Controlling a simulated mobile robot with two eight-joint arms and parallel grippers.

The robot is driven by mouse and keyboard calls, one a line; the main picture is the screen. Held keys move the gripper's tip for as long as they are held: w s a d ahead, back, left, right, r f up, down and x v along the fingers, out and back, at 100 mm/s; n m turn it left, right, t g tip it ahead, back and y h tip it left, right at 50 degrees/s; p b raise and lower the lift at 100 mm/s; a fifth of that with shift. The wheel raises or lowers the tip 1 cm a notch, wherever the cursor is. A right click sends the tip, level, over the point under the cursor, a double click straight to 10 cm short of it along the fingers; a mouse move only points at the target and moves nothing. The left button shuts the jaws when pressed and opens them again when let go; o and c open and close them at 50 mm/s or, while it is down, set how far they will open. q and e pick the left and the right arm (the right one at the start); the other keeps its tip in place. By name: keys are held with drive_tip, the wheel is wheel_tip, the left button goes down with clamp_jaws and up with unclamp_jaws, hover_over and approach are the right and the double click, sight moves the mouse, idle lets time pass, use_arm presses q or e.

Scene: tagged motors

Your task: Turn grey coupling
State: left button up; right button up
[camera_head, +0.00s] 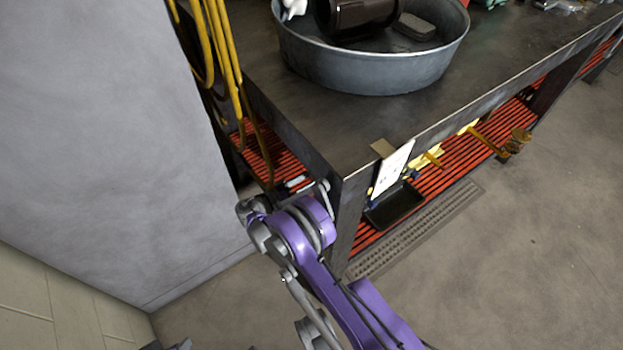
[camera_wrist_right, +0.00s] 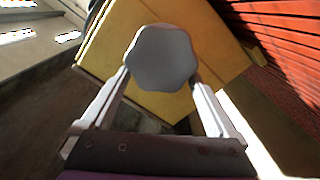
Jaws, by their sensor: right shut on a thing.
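The grey coupling (camera_wrist_right: 162,58) shows in the right wrist view as a rounded, scalloped knob in front of a yellow body (camera_wrist_right: 215,35). My right gripper (camera_wrist_right: 160,82) is shut on it, with one pale finger on each side of its rim. In the head view my purple right arm reaches in from below to the left front corner of the workbench. The coupling cannot be made out there, and the right fingertips are not clear. My left gripper cannot be made out in either view.
The dark workbench (camera_head: 270,90) carries a round metal tub (camera_head: 375,72) with dark things in it. Yellow hoses (camera_head: 222,45) hang at its left beside a grey wall panel (camera_head: 90,120). Below is a red slatted shelf (camera_head: 460,160) with a black tray (camera_head: 393,207). Floor at right is clear.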

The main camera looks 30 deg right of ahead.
drive_tip(key=n, duration=0.5)
drive_tip(key=f+n, duration=0.1)
drive_tip(key=n, duration=0.1)
drive_tip(key=shift+w+a, duration=0.1)
drive_tip(key=shift+w, duration=0.25)
drive_tip(key=n, duration=0.4)
drive_tip(key=f+n, duration=0.1)
drive_tip(key=n, duration=0.4)
drive_tip(key=f+n, duration=0.1)
drive_tip(key=n, duration=0.4)
drive_tip(key=shift+s+f, duration=0.1)
drive_tip(key=shift+s, duration=0.2)
drive_tip(key=n, duration=0.3)
drive_tip(key=shift+s+f+n, duration=0.15)
drive_tip(key=shift+s+n, duration=0.4)
drive_tip(key=shift+n, duration=1.35)
